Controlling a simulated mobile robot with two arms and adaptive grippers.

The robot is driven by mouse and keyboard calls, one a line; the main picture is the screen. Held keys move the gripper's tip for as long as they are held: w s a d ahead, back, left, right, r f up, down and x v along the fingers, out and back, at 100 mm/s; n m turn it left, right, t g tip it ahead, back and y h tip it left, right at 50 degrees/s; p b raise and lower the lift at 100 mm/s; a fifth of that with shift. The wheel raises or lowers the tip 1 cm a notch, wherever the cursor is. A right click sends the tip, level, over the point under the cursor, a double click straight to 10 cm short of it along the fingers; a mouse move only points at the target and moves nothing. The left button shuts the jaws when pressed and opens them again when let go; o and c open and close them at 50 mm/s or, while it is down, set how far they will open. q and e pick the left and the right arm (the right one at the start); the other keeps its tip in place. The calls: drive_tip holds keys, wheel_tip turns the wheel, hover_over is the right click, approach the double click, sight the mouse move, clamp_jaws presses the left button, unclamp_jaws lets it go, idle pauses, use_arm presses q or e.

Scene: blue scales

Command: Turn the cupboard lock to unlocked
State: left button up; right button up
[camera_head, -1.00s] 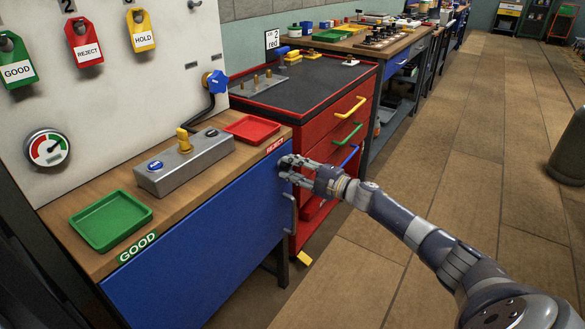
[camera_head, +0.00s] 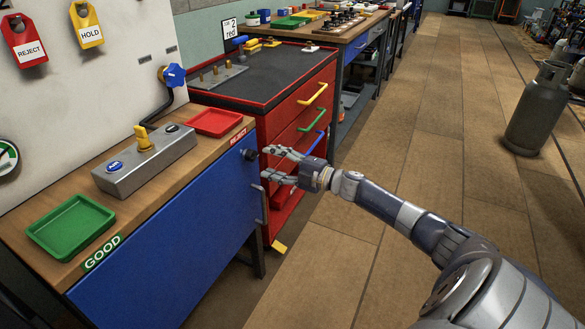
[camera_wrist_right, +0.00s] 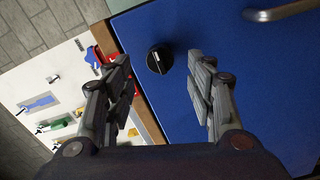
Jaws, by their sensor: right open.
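The cupboard lock is a round black knob (camera_head: 249,154) near the top right of the blue cupboard door (camera_head: 170,245). In the right wrist view the knob (camera_wrist_right: 159,58) lies between and beyond the fingertips, with a pale mark on its face. My right gripper (camera_head: 274,165) is open and empty, just right of the knob in the head view and apart from it. The right gripper's two fingers also show in the right wrist view (camera_wrist_right: 160,80), spread wide. My left gripper is not in view.
A grey bar handle (camera_head: 259,203) stands out from the door below the knob. A red drawer cabinet (camera_head: 290,110) stands behind my right gripper. A green tray (camera_head: 71,226) and a red tray (camera_head: 213,122) sit on the bench top.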

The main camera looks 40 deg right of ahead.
drive_tip(key=v, duration=0.7)
drive_tip(key=shift+w, duration=0.1)
idle(0.4)
